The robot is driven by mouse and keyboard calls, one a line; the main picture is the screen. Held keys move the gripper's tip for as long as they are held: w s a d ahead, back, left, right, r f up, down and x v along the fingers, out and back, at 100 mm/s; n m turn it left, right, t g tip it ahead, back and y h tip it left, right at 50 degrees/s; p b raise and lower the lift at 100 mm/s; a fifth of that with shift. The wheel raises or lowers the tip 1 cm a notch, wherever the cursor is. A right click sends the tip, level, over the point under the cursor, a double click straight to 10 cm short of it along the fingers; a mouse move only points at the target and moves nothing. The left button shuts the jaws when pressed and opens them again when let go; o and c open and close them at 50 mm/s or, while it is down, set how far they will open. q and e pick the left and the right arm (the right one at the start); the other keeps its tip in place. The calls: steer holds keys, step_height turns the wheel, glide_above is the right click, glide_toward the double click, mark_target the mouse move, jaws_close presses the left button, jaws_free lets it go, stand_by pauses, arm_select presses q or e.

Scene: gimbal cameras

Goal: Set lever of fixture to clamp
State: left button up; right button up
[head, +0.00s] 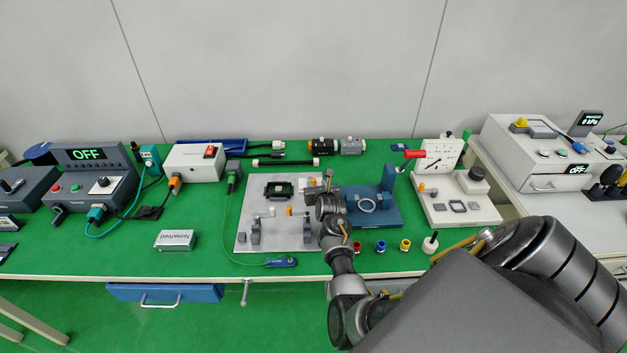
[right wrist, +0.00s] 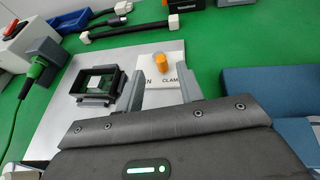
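The fixture is a light grey plate (head: 262,215) on the green table, with a black square frame (head: 278,189) on it. The frame also shows in the right wrist view (right wrist: 80,92). Beside the frame is a white label plate (right wrist: 172,77), its lettering partly legible as "N" and "CLAM". The lever's orange knob (right wrist: 160,61) stands upright at the label's far edge, roughly between the two words. My right gripper (right wrist: 158,84) is open above the label, and the knob appears between and beyond its fingertips. No contact shows. The lever's arm is hidden. My left gripper is not in view.
Right of the plate stands a blue fixture (head: 375,208) with a clear ring. Further right is a white gauge stand (head: 440,155) with a red handle. Grey clamp blocks and pegs (head: 256,232) stand on the plate's front. A green cable runs along its left side.

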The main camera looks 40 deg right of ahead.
mark_target(315, 180)
steer(key=x, duration=0.4)
steer(key=shift+d+f, duration=0.1)
steer(key=shift+d, duration=0.05)
steer(key=shift+w+d+f, duration=0.1)
steer(key=shift+w+d, duration=0.05)
steer(key=shift+w, duration=0.15)
steer(key=shift+w+d+f, duration=0.1)
steer(key=shift+w, duration=0.15)
steer(key=shift+w+d+f, duration=0.2)
steer(key=shift+w+f, duration=0.05)
steer(key=shift+w, duration=0.15)
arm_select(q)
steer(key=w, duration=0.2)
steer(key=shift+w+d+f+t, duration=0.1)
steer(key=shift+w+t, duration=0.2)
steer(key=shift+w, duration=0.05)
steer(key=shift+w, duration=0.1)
arm_select(e)
steer(key=shift+s+r, duration=0.1)
